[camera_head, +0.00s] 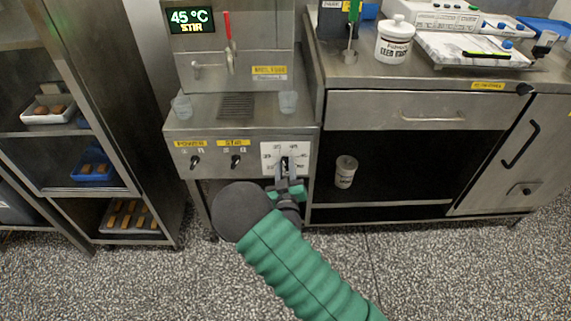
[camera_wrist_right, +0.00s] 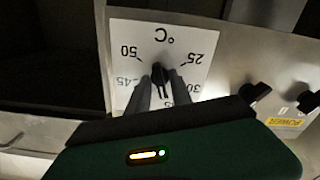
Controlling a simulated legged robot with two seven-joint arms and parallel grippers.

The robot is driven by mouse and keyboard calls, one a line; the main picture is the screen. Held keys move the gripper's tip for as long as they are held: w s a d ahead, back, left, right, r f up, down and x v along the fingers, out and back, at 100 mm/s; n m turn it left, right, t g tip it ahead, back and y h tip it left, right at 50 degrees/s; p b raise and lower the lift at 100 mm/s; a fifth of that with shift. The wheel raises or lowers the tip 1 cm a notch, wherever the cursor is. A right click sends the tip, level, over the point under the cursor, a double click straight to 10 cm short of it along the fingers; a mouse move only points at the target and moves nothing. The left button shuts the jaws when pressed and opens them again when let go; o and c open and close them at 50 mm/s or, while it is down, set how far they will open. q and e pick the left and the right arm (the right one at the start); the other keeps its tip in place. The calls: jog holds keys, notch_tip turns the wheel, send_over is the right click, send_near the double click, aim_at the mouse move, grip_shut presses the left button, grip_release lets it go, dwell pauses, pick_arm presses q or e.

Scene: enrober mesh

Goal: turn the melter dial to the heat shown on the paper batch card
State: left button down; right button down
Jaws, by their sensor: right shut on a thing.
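The melter dial is a small black knob (camera_wrist_right: 159,74) on a white scale plate (camera_wrist_right: 195,45) marked in °C, seen upside down in the right wrist view. The numbers 25, 30, 45 and 50 can be read there. In the head view the scale plate (camera_head: 268,156) is on the melter's front panel. My right gripper (camera_head: 285,170) is shut on the dial, with a finger on each side of it. The fingers hide part of the scale, and I cannot tell the exact setting. The melter display (camera_head: 190,19) reads 45 °C STIR. I cannot make out a readable batch card. My left gripper is not in view.
POWER (camera_head: 195,161) and STIR (camera_head: 236,160) switches sit left of the dial. Two clear cups (camera_head: 288,102) stand on the melter's ledge. A white tub (camera_head: 394,40) and a tray with white sheets (camera_head: 455,62) are on the right counter. A shelf rack stands left.

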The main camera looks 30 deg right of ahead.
jog(key=shift+f+n, duration=0.25)
jog(key=shift+n, duration=0.35)
jog(key=shift+a, duration=0.1)
jog(key=c, duration=1.5)
grip_release()
jog(key=shift+r, duration=0.1)
